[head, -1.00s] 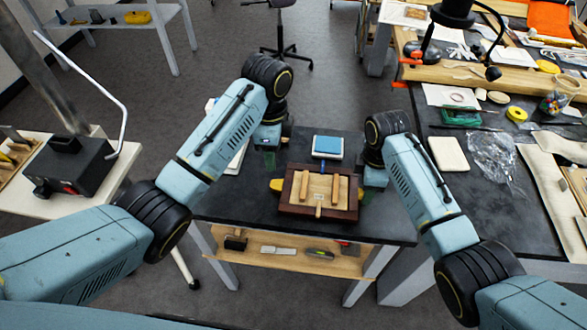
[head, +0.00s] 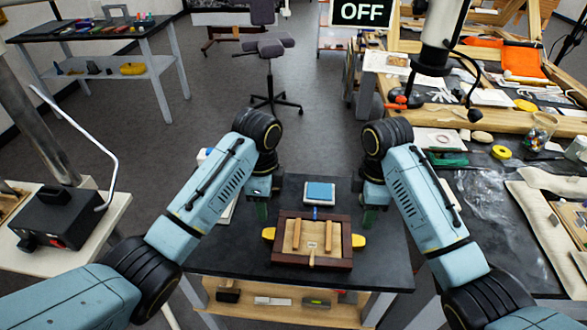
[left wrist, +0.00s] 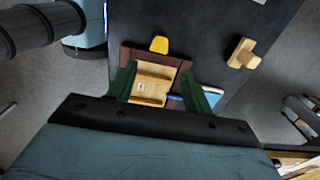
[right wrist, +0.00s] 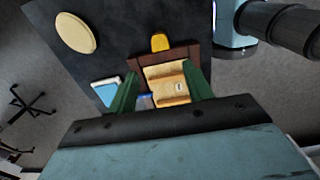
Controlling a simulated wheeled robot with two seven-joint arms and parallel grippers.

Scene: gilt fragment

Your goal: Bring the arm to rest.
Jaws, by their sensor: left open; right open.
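The task names no object. My left gripper (head: 262,208) is open and empty, above the dark table behind the left end of a dark-rimmed wooden tray (head: 312,264). My right gripper (head: 370,212) is open and empty, behind the tray's right end. In the left wrist view, green fingers (left wrist: 160,92) stand apart with the tray beyond them. In the right wrist view, the fingers (right wrist: 162,92) are also apart, with the tray beyond. Yellow pieces stick out at the tray's left (head: 268,234) and right (head: 358,240) ends. Neither gripper appears to touch the tray.
A blue-topped box (head: 319,192) lies behind the tray on the dark table (head: 225,255). A wooden block (left wrist: 243,54) and a round pale disc (right wrist: 75,33) show in the wrist views. A cluttered bench stands right, a black device (head: 65,218) left. A chair (head: 272,48) stands behind.

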